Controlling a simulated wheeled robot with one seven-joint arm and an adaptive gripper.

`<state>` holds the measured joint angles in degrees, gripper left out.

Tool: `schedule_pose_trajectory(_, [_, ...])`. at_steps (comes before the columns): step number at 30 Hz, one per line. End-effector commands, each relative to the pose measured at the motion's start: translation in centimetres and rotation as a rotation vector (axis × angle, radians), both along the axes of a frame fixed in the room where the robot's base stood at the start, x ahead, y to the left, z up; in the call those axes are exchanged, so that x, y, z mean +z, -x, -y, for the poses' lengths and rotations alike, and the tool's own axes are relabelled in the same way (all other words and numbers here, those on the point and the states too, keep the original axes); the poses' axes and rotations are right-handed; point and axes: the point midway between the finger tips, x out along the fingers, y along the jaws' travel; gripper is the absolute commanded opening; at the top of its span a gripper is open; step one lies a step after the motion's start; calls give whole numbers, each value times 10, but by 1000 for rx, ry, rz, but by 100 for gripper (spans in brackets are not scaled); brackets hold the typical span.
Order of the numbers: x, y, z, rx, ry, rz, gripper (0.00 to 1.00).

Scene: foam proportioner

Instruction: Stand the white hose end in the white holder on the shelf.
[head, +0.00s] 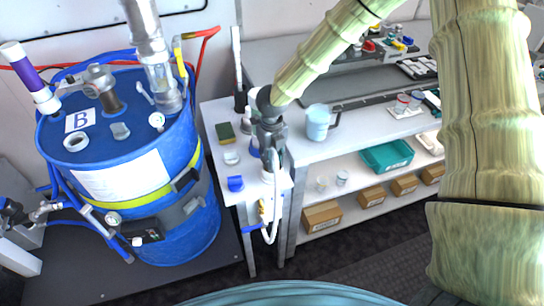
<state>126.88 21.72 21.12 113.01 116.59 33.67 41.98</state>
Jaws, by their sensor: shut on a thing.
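My gripper (270,150) points down over the right front part of the small white shelf (210,112). It is shut on the white hose end, which is largely hidden by the fingers. A white piece (267,176) shows just below the fingertips at the shelf's front edge. I cannot tell whether this is the white holder or part of the hose end, or whether the two touch. The white hose (277,215) hangs from there in front of the shelf and curves back up near a small brass fitting (262,211).
A sponge (225,132), a white round piece (231,157) and a blue cup (235,184) lie left of my gripper. A large blue drum (150,190) stands further left. A workbench with a light-blue mug (318,122) adjoins on the right. Boxes stand below it.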

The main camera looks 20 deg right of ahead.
Motion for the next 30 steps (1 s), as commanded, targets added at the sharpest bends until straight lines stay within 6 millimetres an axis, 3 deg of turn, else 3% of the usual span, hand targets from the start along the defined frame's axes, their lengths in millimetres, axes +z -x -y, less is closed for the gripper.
schedule_pose_trajectory(27, [-11, 0, 0, 0, 0, 0, 0])
schedule_pose_trajectory(28, [-11, 0, 0, 0, 0, 1, 34])
schedule_pose_trajectory(30, [-11, 0, 0, 0, 0, 1, 38])
